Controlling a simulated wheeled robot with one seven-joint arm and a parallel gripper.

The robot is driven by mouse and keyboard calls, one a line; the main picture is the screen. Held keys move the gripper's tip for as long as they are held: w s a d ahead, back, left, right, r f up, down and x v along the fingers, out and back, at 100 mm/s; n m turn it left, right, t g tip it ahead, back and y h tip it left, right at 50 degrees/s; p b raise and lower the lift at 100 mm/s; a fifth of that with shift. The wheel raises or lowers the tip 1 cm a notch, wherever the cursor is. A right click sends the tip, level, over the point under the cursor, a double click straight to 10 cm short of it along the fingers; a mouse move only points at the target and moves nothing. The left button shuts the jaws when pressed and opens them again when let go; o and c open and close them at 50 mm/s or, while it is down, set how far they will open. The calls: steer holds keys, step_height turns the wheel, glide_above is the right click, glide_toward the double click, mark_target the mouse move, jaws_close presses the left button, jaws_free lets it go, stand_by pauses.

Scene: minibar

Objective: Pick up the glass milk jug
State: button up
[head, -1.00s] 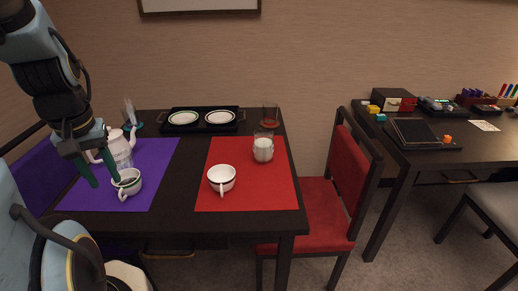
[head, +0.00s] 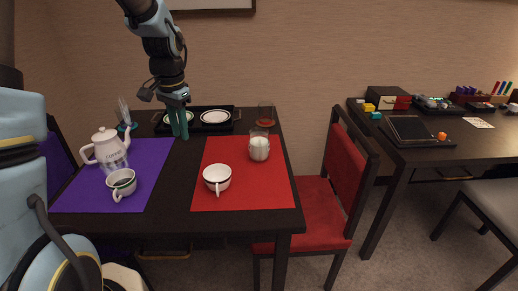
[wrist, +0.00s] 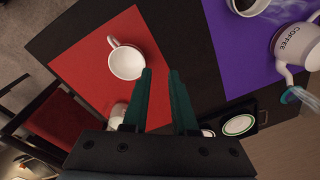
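The glass milk jug (head: 259,147), clear with white milk in it, stands upright at the back right of the red mat (head: 240,194) in the head view. In the wrist view the jug (wrist: 117,114) is partly hidden behind a finger and the gripper body. My gripper (head: 180,132) points down to the left of the jug, in front of the black tray. In the wrist view my gripper (wrist: 160,74) shows its two green fingers apart with nothing between them.
A white cup (head: 217,178) stands on the red mat in front of the jug. A glass of amber drink (head: 265,114) is close behind the jug. The black tray (head: 237,126) holds plates. A coffee pot (head: 106,147) and another cup (head: 122,184) are at the purple mat.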

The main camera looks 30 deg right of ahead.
steer(key=d+f+m, duration=0.2)
steer(key=d+m, duration=0.3)
steer(key=d, duration=0.9)
steer(key=m, duration=0.4)
glide_above(260, 151)
step_height(260, 151, down, 2)
steer(key=f, duration=0.3)
steer(key=f+p, duration=0.1)
steer(key=f, duration=0.1)
steer(key=shift+w+d, duration=0.15)
steer(key=shift+d, duration=0.15)
steer(key=shift+a+f+p, duration=0.15)
steer(key=shift+f+p, duration=1.2)
steer(key=shift+f, duration=1.6)
steer(key=shift+c, duration=0.3)
jaws_close()
steer(key=shift+r, duration=0.1)
